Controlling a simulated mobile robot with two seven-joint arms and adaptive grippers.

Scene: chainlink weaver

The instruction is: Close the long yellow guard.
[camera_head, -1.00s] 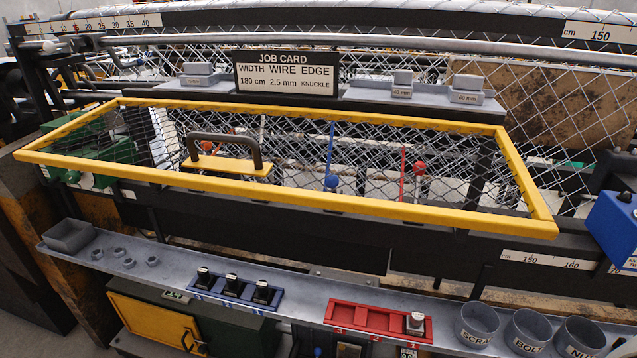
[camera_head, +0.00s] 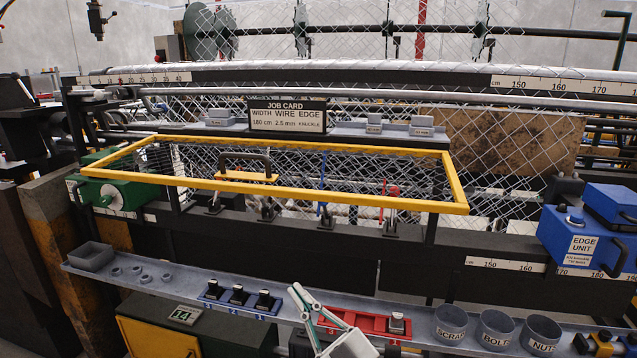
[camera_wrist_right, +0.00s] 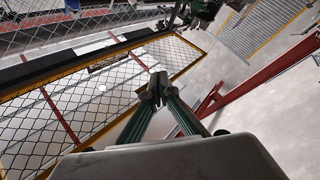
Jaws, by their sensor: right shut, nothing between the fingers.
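The long yellow guard (camera_head: 300,195) is a yellow frame with wire mesh in the middle of the head view. Its near bar shows above several levers and the black beam, with a visible gap under it; it looks raised at the front. A dark arched handle (camera_head: 245,163) stands on a yellow plate at its left part. My right gripper (camera_head: 298,292) is at the bottom centre, below and in front of the guard, apart from it. It is shut and empty; its fingertips (camera_wrist_right: 157,88) also show in the wrist view. My left gripper is not in view.
A grey shelf (camera_head: 400,322) runs below the guard with a blue tray (camera_head: 240,297), a red tray (camera_head: 365,322) and several cups (camera_head: 497,328). A blue edge unit (camera_head: 585,235) stands at the right. The job card (camera_head: 287,115) stands behind the guard.

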